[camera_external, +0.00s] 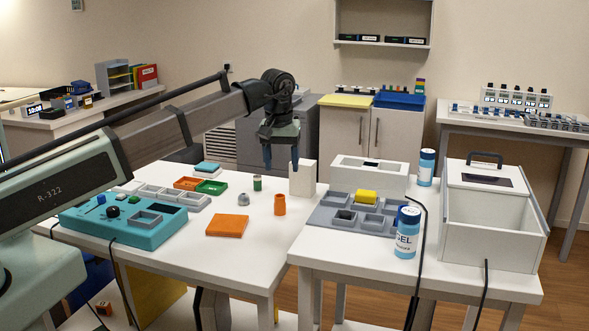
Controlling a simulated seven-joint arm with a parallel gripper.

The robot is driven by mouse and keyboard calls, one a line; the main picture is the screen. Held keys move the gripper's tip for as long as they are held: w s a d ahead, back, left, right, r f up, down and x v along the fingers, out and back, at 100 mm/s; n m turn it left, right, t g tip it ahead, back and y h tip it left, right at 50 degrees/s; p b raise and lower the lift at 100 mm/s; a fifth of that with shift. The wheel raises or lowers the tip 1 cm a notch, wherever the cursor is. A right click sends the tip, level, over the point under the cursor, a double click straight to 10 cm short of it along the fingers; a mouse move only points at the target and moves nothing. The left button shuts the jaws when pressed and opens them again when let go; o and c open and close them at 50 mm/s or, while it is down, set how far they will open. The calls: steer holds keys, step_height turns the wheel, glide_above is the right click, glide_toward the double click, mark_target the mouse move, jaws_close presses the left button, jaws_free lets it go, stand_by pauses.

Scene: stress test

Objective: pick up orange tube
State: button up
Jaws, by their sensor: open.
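The orange tube (279,205) is a short, upright cylinder on the left white table, near its right side. My gripper (281,166) points down above the table, and in the picture its fingertips are a little above the tube. Its two dark blue fingers are apart with nothing between them. There is a visible gap between the fingertips and the tube. How far the gripper is from the tube in depth cannot be told from this one view.
A white block (303,179) stands behind the tube. A green cylinder (257,183), a grey piece (243,199) and a flat orange block (227,226) lie to its left. A grey compartment tray (327,216) is on the right table. Bare tabletop surrounds the tube.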

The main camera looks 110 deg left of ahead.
mark_target(280, 201)
steer(key=a+f, duration=0.1)
steer(key=f, duration=0.3)
steer(key=s+f, duration=0.1)
steer(key=f, duration=0.4)
steer(key=a+f, duration=0.1)
steer(key=f, duration=0.3)
steer(key=shift+s+a+f, duration=0.3)
steer(key=shift+s+a, duration=0.05)
steer(key=c, duration=1.1)
steer(key=shift+o, duration=0.2)
steer(key=shift+r, duration=0.2)
